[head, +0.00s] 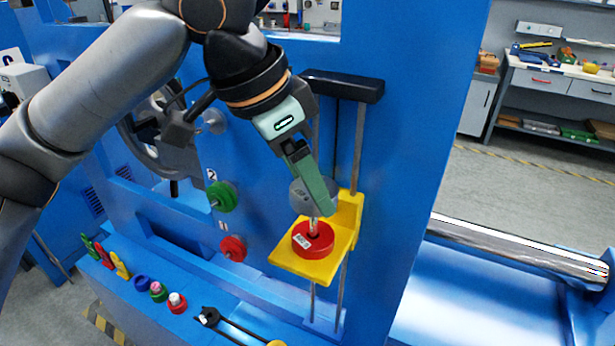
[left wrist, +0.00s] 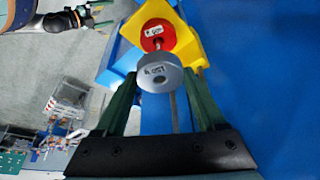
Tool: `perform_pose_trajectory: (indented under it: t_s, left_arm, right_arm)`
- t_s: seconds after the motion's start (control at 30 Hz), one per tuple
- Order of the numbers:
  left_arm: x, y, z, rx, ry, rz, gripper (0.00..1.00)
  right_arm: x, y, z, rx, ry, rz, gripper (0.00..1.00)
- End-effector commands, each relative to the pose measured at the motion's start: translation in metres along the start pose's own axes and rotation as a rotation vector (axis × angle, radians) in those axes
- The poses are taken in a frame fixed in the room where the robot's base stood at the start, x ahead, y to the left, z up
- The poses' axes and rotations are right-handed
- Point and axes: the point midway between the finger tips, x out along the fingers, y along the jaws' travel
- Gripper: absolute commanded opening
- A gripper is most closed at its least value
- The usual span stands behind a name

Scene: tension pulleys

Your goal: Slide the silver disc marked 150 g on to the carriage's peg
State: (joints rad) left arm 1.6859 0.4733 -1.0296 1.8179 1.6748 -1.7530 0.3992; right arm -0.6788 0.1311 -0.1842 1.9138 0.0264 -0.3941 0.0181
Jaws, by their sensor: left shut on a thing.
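The silver disc (head: 300,196) is held by my left gripper (head: 322,203), and one green finger covers part of it. In the left wrist view the silver disc (left wrist: 162,78) sits between both fingers, with its 150 label and central hole showing. The yellow carriage (head: 283,258) is on two upright rods and carries a red disc (head: 318,244) lying flat around its peg (head: 314,226). The silver disc is above the red disc with a gap between them. The peg (left wrist: 157,43) shows in that gap; I cannot tell whether its tip is inside the silver disc's hole.
A black crossbar (head: 345,87) tops the rods close to my left wrist. A green knob (head: 222,196) and a red knob (head: 233,248) stick out of the blue panel. Several small coloured parts stand on the ledge at lower left.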

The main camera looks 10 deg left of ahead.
Motion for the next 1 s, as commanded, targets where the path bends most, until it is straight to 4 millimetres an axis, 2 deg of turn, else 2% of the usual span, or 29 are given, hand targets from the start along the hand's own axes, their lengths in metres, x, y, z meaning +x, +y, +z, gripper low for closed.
perform_pose_trajectory:
  t_s: [0.57, 1.0]
  left_arm:
    - [0.0, 0.0, 0.0, 0.0, 0.001, 0.0, 0.08]
    - [0.011, 0.0, 0.005, -0.001, 0.001, 0.0, 0.08]
  right_arm:
    - [0.0, 0.0, 0.0, 0.0, 0.001, 0.0, 1.0]
    - [0.001, 0.0, 0.001, 0.0, 0.001, 0.0, 1.0]
